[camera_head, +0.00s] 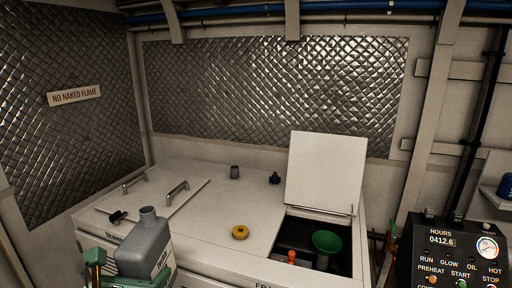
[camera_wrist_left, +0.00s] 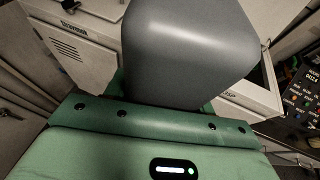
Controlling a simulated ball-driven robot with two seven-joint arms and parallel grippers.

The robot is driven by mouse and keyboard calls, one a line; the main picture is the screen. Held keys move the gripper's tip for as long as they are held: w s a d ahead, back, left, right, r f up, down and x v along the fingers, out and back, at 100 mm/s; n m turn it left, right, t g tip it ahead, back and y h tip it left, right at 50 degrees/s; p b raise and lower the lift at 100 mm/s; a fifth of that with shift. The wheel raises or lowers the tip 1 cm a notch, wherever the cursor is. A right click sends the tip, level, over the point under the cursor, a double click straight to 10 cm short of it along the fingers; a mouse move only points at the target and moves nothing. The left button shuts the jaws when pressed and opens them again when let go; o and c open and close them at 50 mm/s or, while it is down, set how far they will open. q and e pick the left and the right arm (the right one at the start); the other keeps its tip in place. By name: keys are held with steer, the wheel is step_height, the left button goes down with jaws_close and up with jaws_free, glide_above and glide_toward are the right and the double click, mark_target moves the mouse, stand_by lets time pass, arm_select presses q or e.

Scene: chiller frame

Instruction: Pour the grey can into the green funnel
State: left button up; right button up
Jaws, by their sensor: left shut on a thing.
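The grey can (camera_head: 143,248) is upright at the lower left of the head view, with its open-looking neck at the top. My left gripper (camera_head: 125,272) is shut on it, and the can is in front of the white cabinet. In the left wrist view the can (camera_wrist_left: 188,50) fills the upper middle above my green gripper body; the fingertips are hidden there. The green funnel (camera_head: 327,242) sits in the dark open bay of the cabinet at the right, well apart from the can. My right gripper is not in view.
The bay's white lid (camera_head: 326,172) stands raised behind the funnel. A yellow cap (camera_head: 240,232), a small grey cup (camera_head: 235,172) and a dark knob (camera_head: 275,178) are on the white cabinet top (camera_head: 205,215). An orange-topped item (camera_head: 291,257) is beside the funnel. A control panel (camera_head: 458,255) stands at the right.

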arm_select(q)
step_height(320, 180, down, 11)
steer(key=y+b, duration=0.1)
steer(key=b, duration=0.6)
steer(key=shift+s+d+r+n, duration=0.2)
steer(key=shift+s+d+n, duration=0.2)
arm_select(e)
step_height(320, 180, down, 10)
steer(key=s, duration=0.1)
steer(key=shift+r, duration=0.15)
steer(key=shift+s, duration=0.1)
